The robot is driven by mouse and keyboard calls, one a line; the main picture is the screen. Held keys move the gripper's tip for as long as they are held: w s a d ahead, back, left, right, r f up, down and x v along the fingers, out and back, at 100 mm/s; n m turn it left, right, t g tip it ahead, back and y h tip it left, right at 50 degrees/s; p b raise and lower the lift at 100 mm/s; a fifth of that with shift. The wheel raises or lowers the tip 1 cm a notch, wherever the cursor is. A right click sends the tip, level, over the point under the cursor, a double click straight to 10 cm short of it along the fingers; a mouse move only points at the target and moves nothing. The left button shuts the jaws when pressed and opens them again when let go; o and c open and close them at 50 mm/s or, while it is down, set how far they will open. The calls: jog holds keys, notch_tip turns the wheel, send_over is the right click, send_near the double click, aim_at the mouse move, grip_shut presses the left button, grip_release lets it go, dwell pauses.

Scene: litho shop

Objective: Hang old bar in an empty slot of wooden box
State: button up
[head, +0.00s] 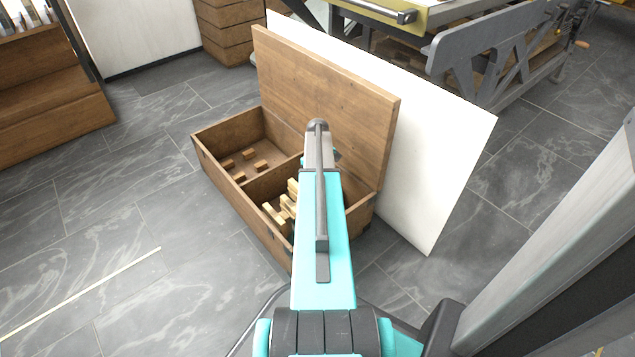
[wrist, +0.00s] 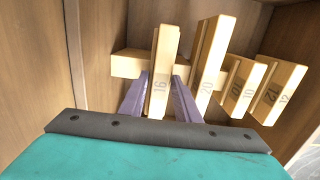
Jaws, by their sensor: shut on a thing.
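The wooden box (head: 222,190) stands open on the floor in the head view, its lid raised at the back. Its left compartment holds several small brown blocks (head: 262,166). Its other compartment holds pale bars (head: 279,211), partly hidden by my arm. In the wrist view, the purple fingers of my gripper (wrist: 159,98) are shut on a pale bar marked 16 (wrist: 162,55), inside the box. A pale crosswise block (wrist: 130,64) shows behind it. Just right of it is a bar marked 20 (wrist: 211,62); bars marked 10 (wrist: 239,88) and 12 (wrist: 277,92) are further right.
A white panel (head: 440,150) leans behind the box lid. A grey-framed bench (head: 490,50) stands at the back right, and wooden steps (head: 50,110) at the left. The tiled floor left of the box is clear except for a thin pale strip (head: 85,292).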

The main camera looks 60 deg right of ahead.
jog(key=shift+f, duration=0.35)
jog(key=o, duration=1.2)
jog(key=r+p, duration=0.1)
jog(key=r, duration=0.3)
jog(key=r+p, duration=0.2)
jog(key=r, duration=0.3)
jog(key=r+p, duration=0.2)
jog(key=r, duration=0.2)
jog(key=shift+w+d+r, duration=0.1)
jog(key=shift+w+r, duration=0.15)
jog(key=shift+r, duration=0.1)
